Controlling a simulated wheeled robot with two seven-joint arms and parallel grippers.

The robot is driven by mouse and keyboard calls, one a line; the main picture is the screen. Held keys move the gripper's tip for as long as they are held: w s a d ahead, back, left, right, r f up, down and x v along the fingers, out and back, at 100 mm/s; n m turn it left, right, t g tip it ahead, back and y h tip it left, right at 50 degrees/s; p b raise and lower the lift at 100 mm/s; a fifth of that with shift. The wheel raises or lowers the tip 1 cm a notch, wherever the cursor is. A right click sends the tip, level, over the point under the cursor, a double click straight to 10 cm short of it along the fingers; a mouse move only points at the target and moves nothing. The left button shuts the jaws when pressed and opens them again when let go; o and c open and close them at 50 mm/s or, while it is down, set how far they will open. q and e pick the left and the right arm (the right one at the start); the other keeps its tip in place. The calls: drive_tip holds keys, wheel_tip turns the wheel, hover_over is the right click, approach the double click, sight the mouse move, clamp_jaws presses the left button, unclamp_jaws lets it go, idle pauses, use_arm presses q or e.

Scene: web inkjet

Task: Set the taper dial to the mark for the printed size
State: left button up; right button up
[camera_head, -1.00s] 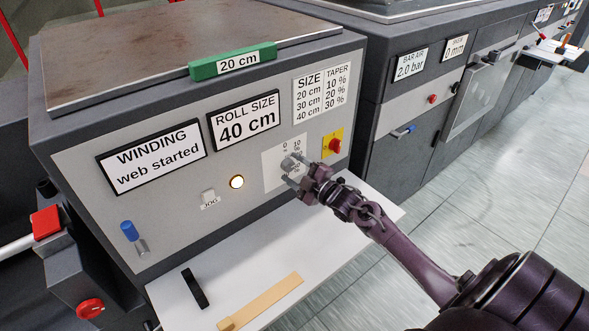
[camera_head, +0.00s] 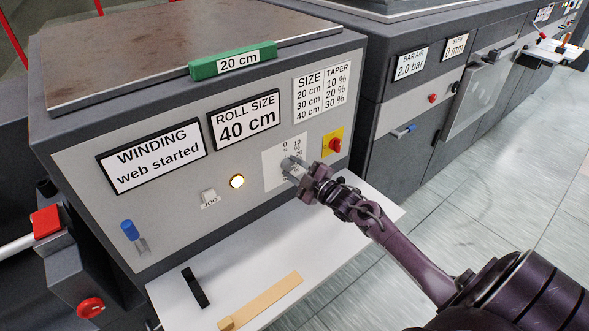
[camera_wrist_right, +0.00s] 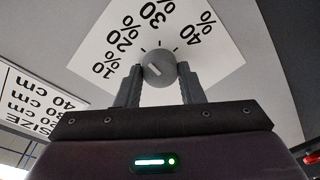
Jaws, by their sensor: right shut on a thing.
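The taper dial (camera_wrist_right: 160,67) is a small round grey knob on a white scale plate (camera_wrist_right: 219,60). My right gripper (camera_wrist_right: 161,72) is shut on it, one finger on each side. The wrist view shows 10, 20, 30 and 40 % marks around the knob. A pale line shows on the knob's face; I cannot tell exactly which mark it meets. In the head view the right gripper (camera_head: 292,168) hides much of the dial and scale. The roll size sign (camera_head: 244,121) reads 40 cm. The size-taper table (camera_head: 322,91) pairs 40 cm with 30 %. My left gripper is not in view.
A red-yellow switch (camera_head: 333,144) sits close right of the dial. A lit round button (camera_head: 237,181), a jog switch (camera_head: 208,197) and a blue-handled lever (camera_head: 130,231) are to the left. A white shelf (camera_head: 235,278) below holds a black strip and a tan strip.

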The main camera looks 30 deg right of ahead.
drive_tip(key=m, duration=0.4)
drive_tip(key=shift+t, duration=0.3)
drive_tip(key=shift+f+m+p, duration=0.1)
drive_tip(key=shift+m+p, duration=0.35)
drive_tip(key=shift+m, duration=1.45)
drive_tip(key=o, duration=1)
drive_tip(key=s+d+b, duration=0.1)
drive_tip(key=s, duration=0.6)
drive_tip(key=shift+s+f, duration=0.35)
